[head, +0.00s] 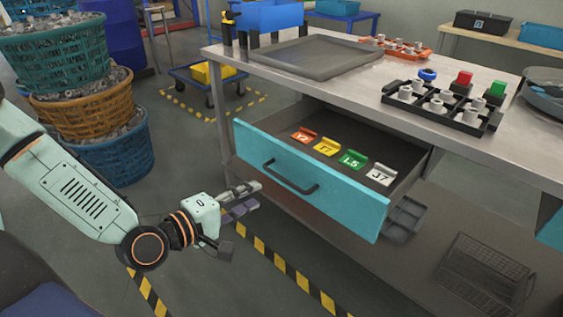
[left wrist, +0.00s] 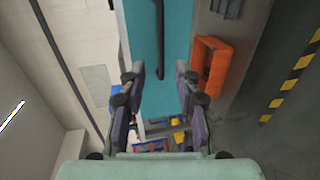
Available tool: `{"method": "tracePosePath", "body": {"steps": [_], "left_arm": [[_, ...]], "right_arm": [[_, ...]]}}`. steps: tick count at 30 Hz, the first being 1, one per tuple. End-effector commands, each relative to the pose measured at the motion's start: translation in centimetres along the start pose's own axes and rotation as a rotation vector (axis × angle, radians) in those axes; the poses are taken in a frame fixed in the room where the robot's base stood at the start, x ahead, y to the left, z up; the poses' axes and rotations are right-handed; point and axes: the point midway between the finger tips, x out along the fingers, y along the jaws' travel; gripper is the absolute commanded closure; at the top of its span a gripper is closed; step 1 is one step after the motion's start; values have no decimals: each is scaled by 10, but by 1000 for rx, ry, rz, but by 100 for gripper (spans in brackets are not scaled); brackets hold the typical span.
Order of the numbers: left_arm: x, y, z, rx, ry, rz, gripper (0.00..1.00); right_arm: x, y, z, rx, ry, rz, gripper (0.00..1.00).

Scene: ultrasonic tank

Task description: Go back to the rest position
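My left gripper (head: 240,203) is in front of the workbench, below and to the left of the open teal drawer (head: 330,192). In the left wrist view the two fingers of this gripper (left wrist: 160,88) stand apart with nothing held between them. The drawer's teal front and dark handle (left wrist: 159,40) show beyond the fingers. In the head view the drawer handle (head: 290,180) is apart from the gripper. In the drawer lie a red tag (head: 304,135), a yellow tag (head: 327,147), a green tag (head: 353,160) and a white tag (head: 381,174). My right gripper is not in view.
The workbench (head: 350,95) carries a grey tray (head: 315,56) and a black rack (head: 440,106) with metal parts. Stacked baskets (head: 55,55) stand at the left. A blue cart (head: 205,85) is behind. The floor around the gripper is clear, with yellow-black tape (head: 285,265).

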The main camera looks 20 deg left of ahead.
Motion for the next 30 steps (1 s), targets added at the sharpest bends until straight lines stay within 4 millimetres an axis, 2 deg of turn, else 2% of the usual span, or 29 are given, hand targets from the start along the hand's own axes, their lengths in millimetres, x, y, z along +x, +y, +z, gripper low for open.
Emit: {"method": "tracePosePath", "body": {"steps": [8, 14, 23, 26, 30], "left_arm": [[0, -3, 0, 67, -3, -15, 68], [-2, -32, -2, 210, 11, -161, 68], [-23, -104, 27, 466, -138, -504, 68], [-39, -132, 41, 558, -223, -632, 68], [-73, -172, 63, 690, -373, -822, 68]], "right_arm": [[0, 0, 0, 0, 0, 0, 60], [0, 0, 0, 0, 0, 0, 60], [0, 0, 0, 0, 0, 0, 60], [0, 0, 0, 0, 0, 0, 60], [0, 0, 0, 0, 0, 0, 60]]}}
